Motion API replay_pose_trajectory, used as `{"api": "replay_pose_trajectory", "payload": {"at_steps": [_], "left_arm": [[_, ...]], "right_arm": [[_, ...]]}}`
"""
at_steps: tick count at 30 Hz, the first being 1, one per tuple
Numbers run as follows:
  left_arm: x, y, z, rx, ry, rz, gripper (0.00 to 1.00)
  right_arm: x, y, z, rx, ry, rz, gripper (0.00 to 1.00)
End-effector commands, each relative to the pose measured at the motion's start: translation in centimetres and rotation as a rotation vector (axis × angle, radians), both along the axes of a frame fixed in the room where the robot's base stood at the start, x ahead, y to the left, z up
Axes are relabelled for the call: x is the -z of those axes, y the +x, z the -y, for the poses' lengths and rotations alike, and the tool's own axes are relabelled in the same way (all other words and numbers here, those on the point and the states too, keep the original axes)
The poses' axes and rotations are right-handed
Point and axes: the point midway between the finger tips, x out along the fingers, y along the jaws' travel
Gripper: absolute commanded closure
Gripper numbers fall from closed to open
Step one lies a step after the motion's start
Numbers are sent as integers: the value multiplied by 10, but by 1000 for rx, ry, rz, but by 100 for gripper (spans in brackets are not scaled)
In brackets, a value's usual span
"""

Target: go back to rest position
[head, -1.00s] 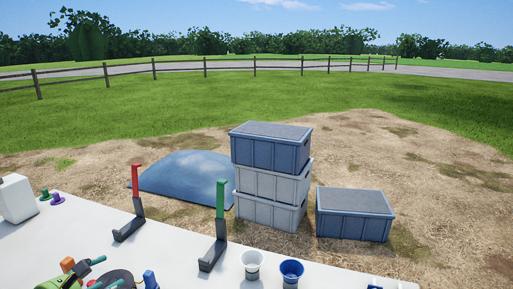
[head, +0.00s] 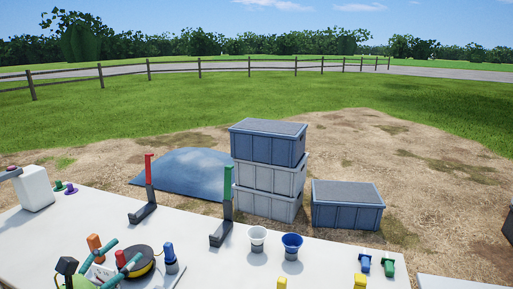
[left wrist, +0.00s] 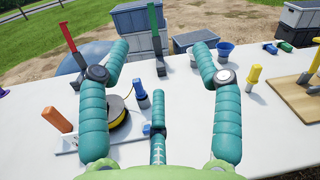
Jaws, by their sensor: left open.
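My left gripper (head: 121,250) shows at the lower left of the head view, above the white table (head: 200,265). Its teal fingers are spread wide in the left wrist view (left wrist: 160,48), with nothing between them. A third, shorter finger-like part points up from the middle below. Near it in the head view are a yellow-and-black reel (head: 146,262), a blue-capped item (head: 170,255) and an orange item (head: 94,243). My right gripper is in neither current view.
Red-topped (head: 149,170) and green-topped (head: 228,182) upright stands rise at the table's far edge. A white cup (head: 257,239), a blue cup (head: 291,246) and a white jug (head: 36,190) also stand there. Stacked crates (head: 268,175) are on the ground beyond. Open table lies between jug and stands.

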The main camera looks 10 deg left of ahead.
Motion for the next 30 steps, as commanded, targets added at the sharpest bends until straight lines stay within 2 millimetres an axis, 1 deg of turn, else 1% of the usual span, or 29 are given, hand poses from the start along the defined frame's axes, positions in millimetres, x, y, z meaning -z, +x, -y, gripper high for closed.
{"api": "replay_pose_trajectory", "payload": {"at_steps": [1, 2, 3, 5, 7, 8, 9, 11, 12, 14, 15, 17, 18, 20, 21, 23, 24, 26, 27, 30], "left_arm": [[-9, -1, 7, -2, -106, 51, 35], [-14, -2, 10, -8, -179, 85, 35], [-22, -3, 11, -19, -290, 129, 35], [-30, -6, 11, -46, -481, 191, 35], [-30, -11, 3, -105, -738, 248, 35], [-26, -13, -1, -137, -852, 266, 35], [-17, -17, -8, -190, -1005, 279, 35], [5, -22, -15, -283, -1231, 281, 35], [25, -26, -18, -357, -1376, 267, 35], [61, -34, -15, -483, -1586, 227, 35], [88, -41, -8, -578, -1718, 184, 35], [128, -55, 9, -730, -1892, 101, 35], [152, -64, 23, -827, -1980, 41, 35], [181, -80, 46, -962, -2083, -53, 35], [197, -90, 61, -1042, -2133, -113, 35], [215, -104, 83, -1150, -2185, -200, 35], [225, -114, 97, -1214, -2212, -255, 35], [237, -128, 117, -1304, -2238, -336, 35], [243, -137, 130, -1360, -2250, -389, 35], [255, -160, 160, -1490, -2262, -518, 35]], "right_arm": [[0, 7, 0, 0, 1, 12, 47], [-1, 11, -1, 0, 2, 18, 47], [-1, 16, -1, 0, 2, 25, 47], [-1, 18, -1, 1, 2, 29, 47], [-1, 17, -1, 1, 2, 26, 47], [-1, 15, -1, 1, 2, 23, 47], [-1, 10, -1, 1, 2, 17, 47], [0, 3, 0, 1, 1, 6, 47], [0, -3, 0, 1, 1, -2, 47], [0, -8, 0, 1, -1, -13, 47], [0, -10, 1, 1, -1, -16, 47], [0, -11, 1, 1, -2, -17, 47], [0, -10, 1, 1, -2, -17, 47], [0, -9, 1, 1, -1, -16, 47], [0, -9, 1, 1, -1, -15, 47], [0, -8, 1, 2, -2, -13, 47], [0, -7, 1, 2, -1, -12, 47], [0, -5, 0, 2, -1, -9, 47], [0, -4, 0, 2, 0, -7, 47], [0, -1, 0, 2, 0, -1, 47]]}}
